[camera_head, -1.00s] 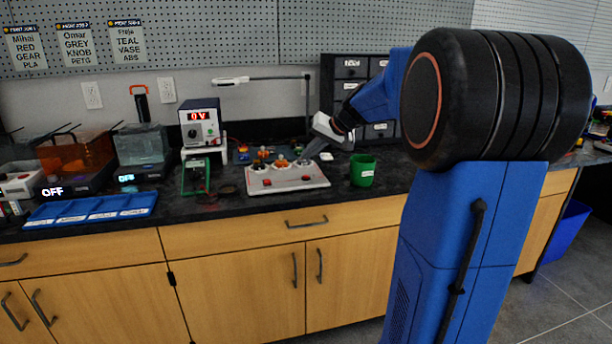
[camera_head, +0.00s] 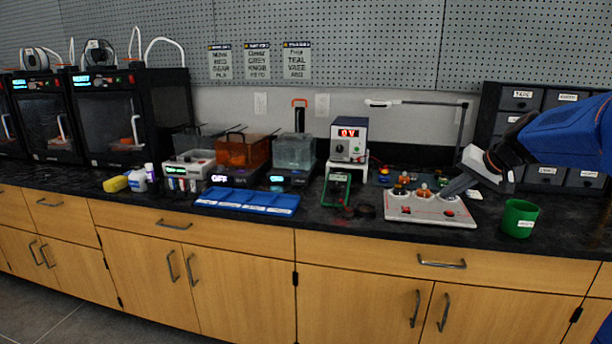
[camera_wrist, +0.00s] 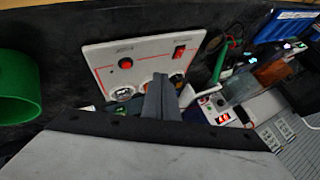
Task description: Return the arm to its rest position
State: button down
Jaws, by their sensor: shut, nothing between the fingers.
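My gripper (camera_head: 456,187) reaches in from the right in the head view, at the end of my blue arm. Its dark fingers are closed together with nothing between them. They point down and left over the white panel with red buttons (camera_head: 428,213); whether they touch it I cannot tell. In the wrist view the closed fingers (camera_wrist: 161,98) show in the middle, in front of the same white panel (camera_wrist: 135,50), and hide part of its near edge.
A green cup (camera_head: 519,218) stands right of the panel. A power supply (camera_head: 349,140), a lamp arm (camera_head: 420,103) and dark drawers (camera_head: 520,97) are behind. A blue tray (camera_head: 248,200) lies left. Several printers (camera_head: 110,115) stand at far left.

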jog(key=s+a+f+n+g, duration=0.1)
jog(key=s+a+f, duration=0.1)
jog(key=s+a, duration=0.65)
jog(key=s+a+f+n+h, duration=0.1)
jog(key=s+f, duration=0.3)
jog(key=s, duration=0.4)
jog(key=s+a+f+n+g+h, duration=0.1)
jog(key=s+a+f, duration=0.2)
jog(key=s, duration=0.6)
jog(key=s+a+f+n+g+h, duration=0.1)
jog(key=s+a+f, duration=0.1)
jog(key=s+f, duration=0.4)
jog(key=s, duration=0.3)
jog(key=shift+s+f, duration=0.2)
